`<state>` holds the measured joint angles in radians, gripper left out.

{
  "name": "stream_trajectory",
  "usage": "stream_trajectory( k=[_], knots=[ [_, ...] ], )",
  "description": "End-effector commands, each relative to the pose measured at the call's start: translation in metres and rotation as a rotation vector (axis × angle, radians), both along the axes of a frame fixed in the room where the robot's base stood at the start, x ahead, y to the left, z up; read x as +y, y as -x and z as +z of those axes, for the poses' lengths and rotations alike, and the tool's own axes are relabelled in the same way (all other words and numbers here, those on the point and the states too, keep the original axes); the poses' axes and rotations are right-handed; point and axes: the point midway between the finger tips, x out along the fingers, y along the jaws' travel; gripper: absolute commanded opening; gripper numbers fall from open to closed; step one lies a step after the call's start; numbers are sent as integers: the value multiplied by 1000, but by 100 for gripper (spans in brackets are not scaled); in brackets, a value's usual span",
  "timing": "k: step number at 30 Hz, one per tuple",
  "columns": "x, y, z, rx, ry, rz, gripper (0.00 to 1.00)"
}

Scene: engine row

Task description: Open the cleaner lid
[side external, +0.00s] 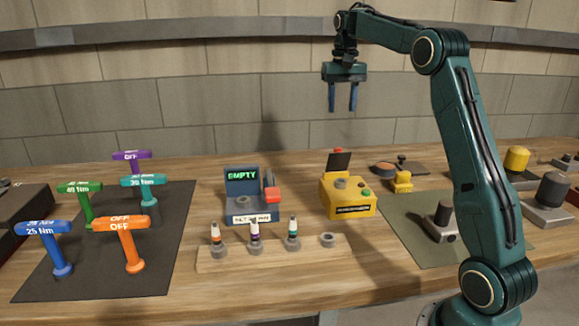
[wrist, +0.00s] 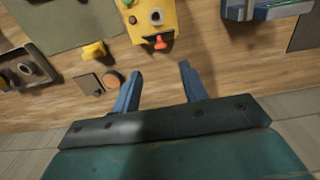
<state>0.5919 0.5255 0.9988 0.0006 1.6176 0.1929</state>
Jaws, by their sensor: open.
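A yellow box (side external: 350,200), which looks like the cleaner, stands in the middle of the bench. A dark flat panel (side external: 339,162) with a small red knob on its top edge stands up at its back; it looks like the lid, raised. A grey round socket shows uncovered on top. In the wrist view the yellow box (wrist: 168,18) is at the top, with the red knob (wrist: 159,42) at its near edge. My gripper (side external: 343,108) is open and empty, pointing down, high above and behind the box. Its spread fingers (wrist: 160,68) also show in the wrist view, touching nothing.
A blue-grey device (side external: 246,203) reading EMPTY, with a red handle, stands left of the box. A wooden rack (side external: 215,265) with several small pieces lies in front. Coloured T-handles (side external: 133,240) stand on a dark mat at left. A small yellow piece (side external: 401,182) is at right.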

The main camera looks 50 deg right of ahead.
Motion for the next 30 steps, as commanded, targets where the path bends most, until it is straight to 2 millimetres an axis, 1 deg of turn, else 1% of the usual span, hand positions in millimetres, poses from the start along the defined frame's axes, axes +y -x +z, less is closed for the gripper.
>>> stream_trajectory(
  k=[4, 11, 20, 30],
  knots=[
    [0, 0, 10, -1, 1, 0, 43],
    [17, 4, 16, -16, 11, 32, 43],
    [47, 12, 27, -47, 30, 88, 43],
    [85, 28, 36, -85, 52, 158, 43]
  ],
)
